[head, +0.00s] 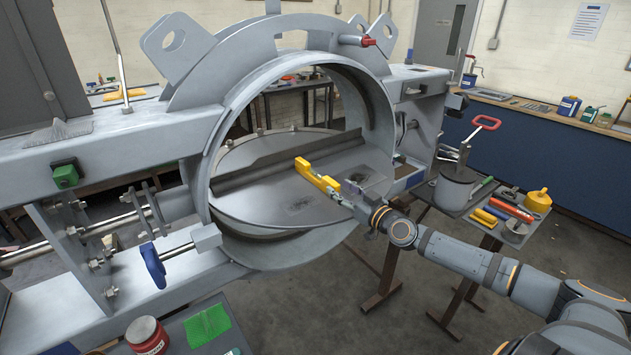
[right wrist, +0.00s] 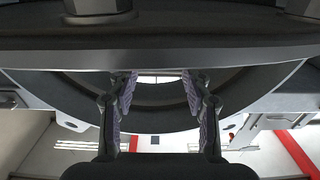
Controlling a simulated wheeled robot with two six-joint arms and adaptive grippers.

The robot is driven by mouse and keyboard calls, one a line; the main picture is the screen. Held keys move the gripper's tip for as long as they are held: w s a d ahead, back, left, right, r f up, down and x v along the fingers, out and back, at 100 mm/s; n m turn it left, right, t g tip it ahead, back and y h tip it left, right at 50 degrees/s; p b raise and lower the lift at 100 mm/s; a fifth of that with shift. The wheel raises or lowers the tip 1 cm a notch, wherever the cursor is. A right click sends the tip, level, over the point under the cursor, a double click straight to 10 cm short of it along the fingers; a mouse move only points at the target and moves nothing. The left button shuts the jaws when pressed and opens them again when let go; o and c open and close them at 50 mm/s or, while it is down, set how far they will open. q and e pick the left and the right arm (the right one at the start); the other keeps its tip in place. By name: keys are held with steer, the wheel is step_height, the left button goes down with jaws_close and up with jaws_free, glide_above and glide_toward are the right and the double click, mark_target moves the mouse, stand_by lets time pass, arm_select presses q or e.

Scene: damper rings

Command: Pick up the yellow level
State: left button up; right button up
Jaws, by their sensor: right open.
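The yellow level (head: 318,177) lies on the flat grey disc (head: 255,190) inside the large round ring, in the head view. My right gripper (head: 345,196) comes in from the right, close to the near end of the level. In the head view I cannot tell whether it touches the level. In the right wrist view the two fingers of the right gripper (right wrist: 160,85) are spread apart with nothing held between them, and no yellow shows there. My left gripper is not in view.
The grey ring (head: 218,135) surrounds the disc, and a dark raised bar (head: 255,165) crosses it behind the level. A blue handle (head: 152,265) stands in front left.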

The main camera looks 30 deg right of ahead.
mark_target(335, 182)
steer(key=shift+w+d+r+p, duration=0.2)
steer(key=shift+w+r+p, duration=0.05)
steer(key=shift+p, duration=0.25)
steer(key=w+p, duration=0.3)
steer(key=shift+w+a, duration=0.1)
steer(key=shift+w, duration=0.3)
steer(key=shift+w+a+f+p, duration=0.15)
steer(key=shift+w+f+p, duration=0.2)
steer(key=shift+w, duration=0.1)
jaws_close()
